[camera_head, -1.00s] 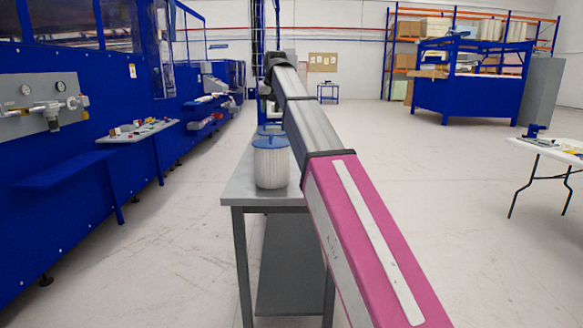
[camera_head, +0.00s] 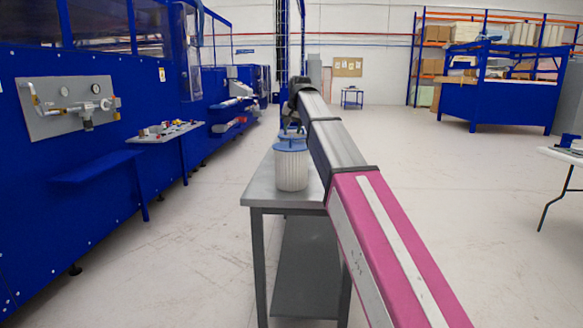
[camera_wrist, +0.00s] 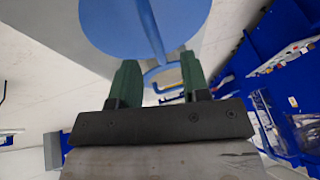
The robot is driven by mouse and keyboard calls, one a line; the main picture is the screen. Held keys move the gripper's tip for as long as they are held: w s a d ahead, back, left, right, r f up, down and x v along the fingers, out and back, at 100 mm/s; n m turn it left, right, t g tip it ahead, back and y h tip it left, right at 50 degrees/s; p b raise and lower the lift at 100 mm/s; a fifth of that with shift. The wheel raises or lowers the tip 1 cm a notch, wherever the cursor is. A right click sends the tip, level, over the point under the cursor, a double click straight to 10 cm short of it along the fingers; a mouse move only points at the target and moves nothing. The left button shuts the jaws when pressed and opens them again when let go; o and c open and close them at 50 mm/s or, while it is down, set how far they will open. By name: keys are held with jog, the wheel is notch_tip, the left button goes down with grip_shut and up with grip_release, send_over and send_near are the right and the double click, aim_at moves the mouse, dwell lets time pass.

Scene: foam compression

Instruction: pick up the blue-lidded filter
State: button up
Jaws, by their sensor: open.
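A white pleated filter (camera_head: 291,171) with a blue lid stands upright on a grey metal table (camera_head: 262,190) in the head view. A second blue lid (camera_head: 290,134) shows just behind it, mostly hidden. In the wrist view, a round blue lid (camera_wrist: 110,22) with a raised blue bar handle (camera_wrist: 150,28) fills the top. I cannot tell which filter this lid belongs to. My gripper (camera_wrist: 158,75) has its two green fingers apart, just below the lid in the picture, with nothing gripped. A blue loop at the handle's end shows between the fingertips. The fingers are not discernible in the head view.
A long blue machine (camera_head: 80,200) with a small shelf (camera_head: 97,167) runs along the left. A white folding table (camera_head: 562,155) is at the right edge. A blue crate-like stand (camera_head: 500,100) is at the back right. The floor right of the grey table is clear.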

aim_at(292, 136)
jog(key=x, duration=0.4)
jog(key=shift+d+f, duration=0.15)
grip_shut()
